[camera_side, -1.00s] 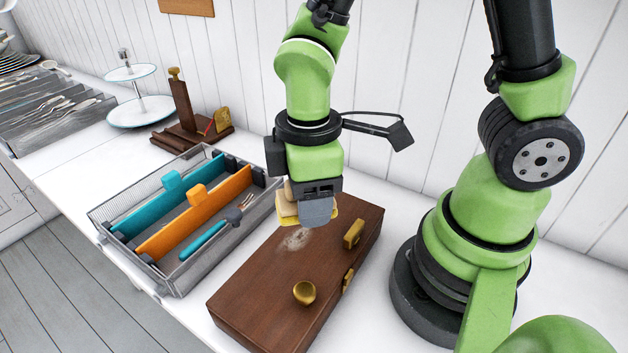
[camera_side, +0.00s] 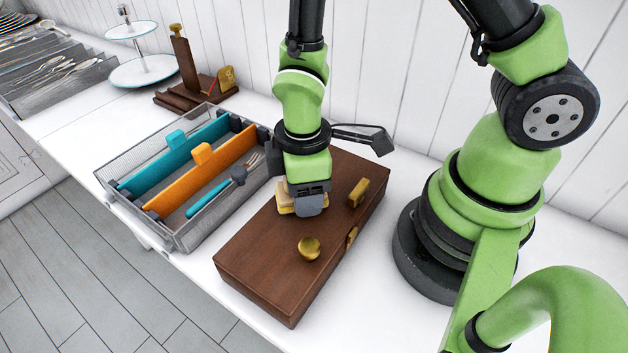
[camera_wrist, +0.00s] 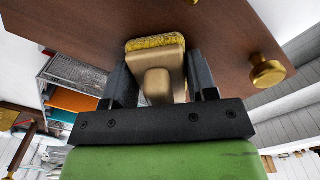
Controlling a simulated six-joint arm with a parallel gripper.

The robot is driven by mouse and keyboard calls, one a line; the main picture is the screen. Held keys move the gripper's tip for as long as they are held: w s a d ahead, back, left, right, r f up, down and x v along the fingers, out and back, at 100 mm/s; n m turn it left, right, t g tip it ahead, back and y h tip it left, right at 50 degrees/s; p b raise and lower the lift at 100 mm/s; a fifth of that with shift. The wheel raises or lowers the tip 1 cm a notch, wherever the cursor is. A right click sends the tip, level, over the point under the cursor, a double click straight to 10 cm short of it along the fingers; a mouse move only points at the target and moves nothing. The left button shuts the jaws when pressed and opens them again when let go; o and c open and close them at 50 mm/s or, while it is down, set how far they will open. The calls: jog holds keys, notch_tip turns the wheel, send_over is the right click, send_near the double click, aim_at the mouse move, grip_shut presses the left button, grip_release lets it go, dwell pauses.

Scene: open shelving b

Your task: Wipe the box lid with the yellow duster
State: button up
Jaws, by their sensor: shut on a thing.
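The brown wooden box (camera_side: 270,252) lies on the white counter, with a round brass knob (camera_side: 309,248) and brass fittings on it. Its lid also fills the top of the wrist view (camera_wrist: 95,25). My gripper (camera_side: 305,200) is low over the far part of the lid, pointing down. It is shut on the yellow duster (camera_side: 286,208), a tan block with a yellow pad. In the wrist view the duster (camera_wrist: 157,70) sits between both fingers with its yellow face toward the lid. The pad appears to touch the lid. The pale smudge is not visible now; my gripper covers that area.
A mesh tray (camera_side: 180,238) with teal and orange dividers and a teal-handled fork stands close left of the box. A brass block (camera_side: 358,192) rises from the lid right of my gripper. A tiered stand (camera_side: 143,70) is far left. White panelled wall stands behind.

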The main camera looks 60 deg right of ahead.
jog(key=shift+w, duration=0.85)
jog(key=shift+s, duration=1.65)
jog(key=shift+s+a, duration=0.1)
jog(key=shift+a, duration=0.25)
jog(key=shift+w+d, duration=0.1)
jog(key=shift+w, duration=1.9)
jog(key=shift+s, duration=1.8)
jog(key=shift+s+r, duration=0.15)
jog(key=shift+s, duration=0.05)
jog(key=shift+r, duration=4.05)
jog(key=shift+d, duration=0.1)
